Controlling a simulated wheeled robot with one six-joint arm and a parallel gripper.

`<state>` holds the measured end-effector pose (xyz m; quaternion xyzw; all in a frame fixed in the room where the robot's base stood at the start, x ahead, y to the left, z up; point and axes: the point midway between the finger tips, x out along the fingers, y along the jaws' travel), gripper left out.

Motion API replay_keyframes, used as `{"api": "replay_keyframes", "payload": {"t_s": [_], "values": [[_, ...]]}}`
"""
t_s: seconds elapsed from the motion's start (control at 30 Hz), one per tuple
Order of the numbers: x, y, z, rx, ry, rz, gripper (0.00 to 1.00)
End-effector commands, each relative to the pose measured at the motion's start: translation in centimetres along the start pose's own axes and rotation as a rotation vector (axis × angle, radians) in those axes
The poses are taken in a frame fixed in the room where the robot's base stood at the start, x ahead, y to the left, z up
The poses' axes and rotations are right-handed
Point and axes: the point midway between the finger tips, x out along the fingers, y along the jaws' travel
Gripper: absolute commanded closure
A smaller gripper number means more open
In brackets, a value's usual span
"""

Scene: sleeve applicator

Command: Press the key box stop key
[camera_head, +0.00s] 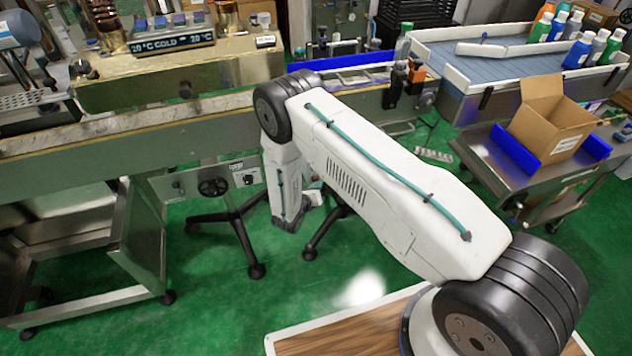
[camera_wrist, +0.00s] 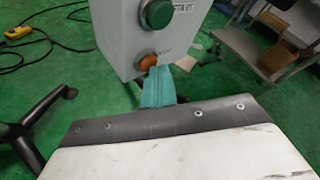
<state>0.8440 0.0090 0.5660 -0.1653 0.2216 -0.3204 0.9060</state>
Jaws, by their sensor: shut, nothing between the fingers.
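The key box (camera_wrist: 120,38) is a pale grey box at the top middle of the wrist view. It has a round green key (camera_wrist: 158,13) near its top and a smaller orange-red key (camera_wrist: 147,62) below. A printed label sits beside the green key; I cannot read it fully. My gripper (camera_wrist: 156,74) shows teal fingers, shut and empty, with their tips at the lower right of the orange-red key. The tips overlap the key's edge in the picture; I cannot tell whether they touch it. In the head view, my arm hides most of the gripper's surroundings.
A machine bench (camera_head: 225,102) runs behind my arm, with a handwheel (camera_head: 213,187) below it. A conveyor (camera_head: 490,65) with bottles and a cart with an open carton (camera_head: 545,128) stand at right. A black stand leg (camera_wrist: 45,112) and cables show in the wrist view.

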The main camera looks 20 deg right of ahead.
Motion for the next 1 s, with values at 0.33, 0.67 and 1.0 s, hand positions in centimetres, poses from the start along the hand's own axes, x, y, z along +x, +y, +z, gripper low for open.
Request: {"api": "replay_keyframes", "payload": {"t_s": [0.33,0.67,1.0], "values": [[-1.0,-0.7,-0.7,0.0,0.0,0.0,1.0],[-1.3,-0.9,-0.9,-0.001,0.0,0.0,1.0],[-3.7,-2.6,-2.6,-0.002,0.0,0.001,1.0]]}}
